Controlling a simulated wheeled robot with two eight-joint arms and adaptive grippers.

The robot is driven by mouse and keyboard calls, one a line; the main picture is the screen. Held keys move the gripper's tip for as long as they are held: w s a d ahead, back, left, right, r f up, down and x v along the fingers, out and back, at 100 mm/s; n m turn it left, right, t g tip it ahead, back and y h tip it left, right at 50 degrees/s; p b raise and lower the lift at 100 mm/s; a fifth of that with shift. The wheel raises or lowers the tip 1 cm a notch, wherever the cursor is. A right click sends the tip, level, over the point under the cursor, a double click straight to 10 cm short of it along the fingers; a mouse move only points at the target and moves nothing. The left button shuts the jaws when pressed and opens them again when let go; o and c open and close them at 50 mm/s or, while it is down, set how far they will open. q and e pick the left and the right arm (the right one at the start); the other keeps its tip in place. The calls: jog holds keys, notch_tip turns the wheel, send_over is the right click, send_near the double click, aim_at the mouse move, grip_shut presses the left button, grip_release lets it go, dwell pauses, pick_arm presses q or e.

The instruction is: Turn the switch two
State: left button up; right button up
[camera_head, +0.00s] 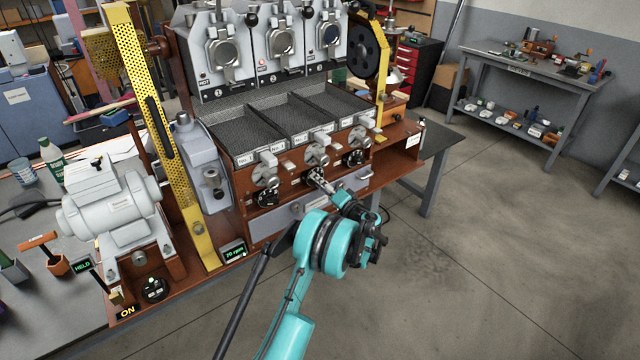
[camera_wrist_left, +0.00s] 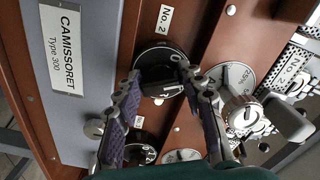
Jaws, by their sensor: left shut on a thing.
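Switch two (camera_wrist_left: 153,58) is a round black dial under a "No. 2" label on the brown front panel of the roaster. It shows in the left wrist view with white markings on its face. My left gripper (camera_wrist_left: 160,84) has its two purple-padded fingers on either side of the dial's knob and is shut on it. In the head view my left gripper (camera_head: 317,177) reaches the middle of the roaster's front panel and mostly hides switch two there. My right gripper is not in view.
Similar black dials sit to the left (camera_head: 267,197) and right (camera_head: 355,157) of switch two. Metal handles (camera_head: 318,155) stand just above the dials. Open floor is at the right.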

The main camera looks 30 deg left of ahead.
pick_arm(q)
jog(key=shift+w+f+n, duration=0.1)
jog(key=shift+n, duration=1.8)
jog(key=shift+f+n, duration=0.1)
jog(key=shift+n, duration=1.8)
jog(key=o, duration=1.2)
jog(key=shift+c, duration=0.2)
jog(key=shift+d, duration=0.1)
jog(key=v, duration=1.2)
